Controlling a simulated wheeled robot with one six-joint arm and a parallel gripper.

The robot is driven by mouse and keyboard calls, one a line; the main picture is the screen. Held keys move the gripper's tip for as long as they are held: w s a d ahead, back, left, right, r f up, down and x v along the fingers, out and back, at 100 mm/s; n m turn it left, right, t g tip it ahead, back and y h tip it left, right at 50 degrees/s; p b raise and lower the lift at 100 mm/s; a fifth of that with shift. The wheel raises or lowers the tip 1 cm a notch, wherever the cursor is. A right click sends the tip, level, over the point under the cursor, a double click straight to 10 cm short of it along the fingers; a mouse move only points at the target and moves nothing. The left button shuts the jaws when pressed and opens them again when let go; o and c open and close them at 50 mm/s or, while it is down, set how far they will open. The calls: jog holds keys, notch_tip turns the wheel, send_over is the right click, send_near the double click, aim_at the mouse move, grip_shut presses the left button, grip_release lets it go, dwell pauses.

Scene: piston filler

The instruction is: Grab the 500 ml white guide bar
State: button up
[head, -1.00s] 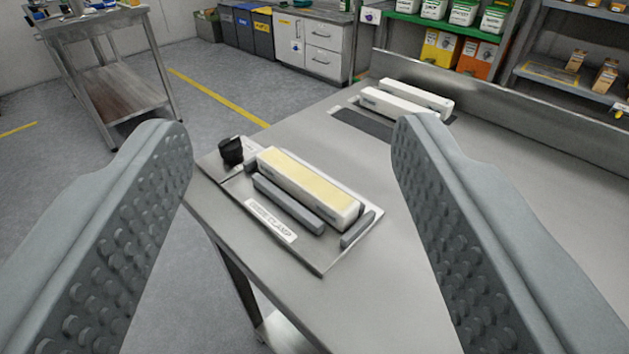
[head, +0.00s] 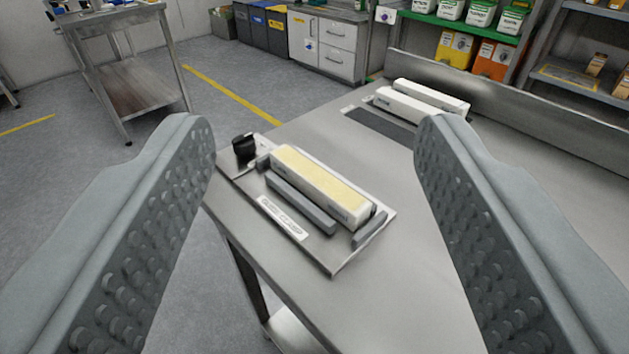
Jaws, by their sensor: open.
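A white guide bar (head: 322,186) with a pale yellow top lies in the grey clamp fixture (head: 336,258) near the left edge of the steel table. Two plain white bars (head: 404,107) (head: 432,96) lie side by side farther back on the table. Which bar is the 500 ml one cannot be read at this size. My gripper (head: 315,150) is open and empty. Its two studded fingers stand left and right in the foreground, with the clamped bar between them in the picture and clearly beyond the fingertips.
A black knob (head: 245,148) stands at the fixture's back left corner, and a grey rail (head: 300,204) runs along the bar. A raised steel edge (head: 520,105) borders the table's back.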

dwell(0.3)
jog(key=n+g, duration=0.9)
jog(key=g, duration=0.8)
send_over(303, 166)
jog(key=f, duration=1.5)
jog(key=shift+w+d+f, duration=0.1)
jog(key=shift+w+d, duration=0.05)
jog(key=shift+d, duration=0.25)
jog(key=shift+a+f, duration=0.2)
jog(key=shift+f, duration=1.2)
jog(key=shift+a+f, duration=0.2)
jog(key=shift+f, duration=1.15)
jog(key=c, duration=1.2)
